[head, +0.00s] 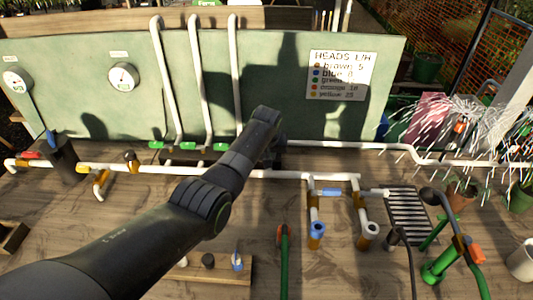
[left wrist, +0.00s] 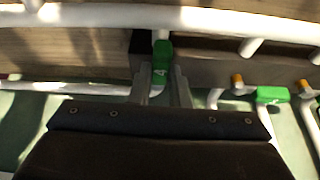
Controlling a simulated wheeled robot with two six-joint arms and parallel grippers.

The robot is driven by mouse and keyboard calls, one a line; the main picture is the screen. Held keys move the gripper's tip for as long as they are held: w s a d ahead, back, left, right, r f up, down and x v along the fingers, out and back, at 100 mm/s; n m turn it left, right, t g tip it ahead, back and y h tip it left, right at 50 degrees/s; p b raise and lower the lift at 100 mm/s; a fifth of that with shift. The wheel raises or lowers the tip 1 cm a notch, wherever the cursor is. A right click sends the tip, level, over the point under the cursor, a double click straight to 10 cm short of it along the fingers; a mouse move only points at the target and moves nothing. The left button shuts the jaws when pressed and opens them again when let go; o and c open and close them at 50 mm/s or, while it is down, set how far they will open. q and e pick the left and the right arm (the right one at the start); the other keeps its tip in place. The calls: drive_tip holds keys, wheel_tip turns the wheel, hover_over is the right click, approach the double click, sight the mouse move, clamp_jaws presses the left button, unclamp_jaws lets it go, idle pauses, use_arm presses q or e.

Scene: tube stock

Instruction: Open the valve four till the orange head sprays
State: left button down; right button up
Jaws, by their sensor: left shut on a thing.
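Valve four's green handle (left wrist: 160,62), marked with a 4, sits between the two fingers of my left gripper (left wrist: 161,88) in the left wrist view. The gripper is shut on it. In the head view my left arm reaches to the foot of the green panel and hides this handle; the gripper (head: 272,153) is dark there. An orange head (head: 459,127) shows at the right among white streaks of spray. I cannot tell which head each streak comes from. My right gripper is not in view.
Several other green handles (head: 191,147) line the panel's foot; one (left wrist: 272,94) is right of my gripper. White pipes run along the bench. A sign (head: 341,75) lists head colours. Green and orange hose fittings (head: 440,265), a slatted grate (head: 409,217) and pots stand at the right.

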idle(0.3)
use_arm(q)
drive_tip(key=c, duration=1.4)
unclamp_jaws()
drive_tip(key=shift+o, duration=0.2)
drive_tip(key=shift+r, duration=0.15)
drive_tip(key=shift+s+r, duration=0.25)
drive_tip(key=shift+r, duration=0.35)
drive_tip(key=b+v, duration=0.1)
drive_tip(key=v, duration=1.4)
drive_tip(key=shift+s+r, duration=0.25)
drive_tip(key=shift+r, duration=0.1)
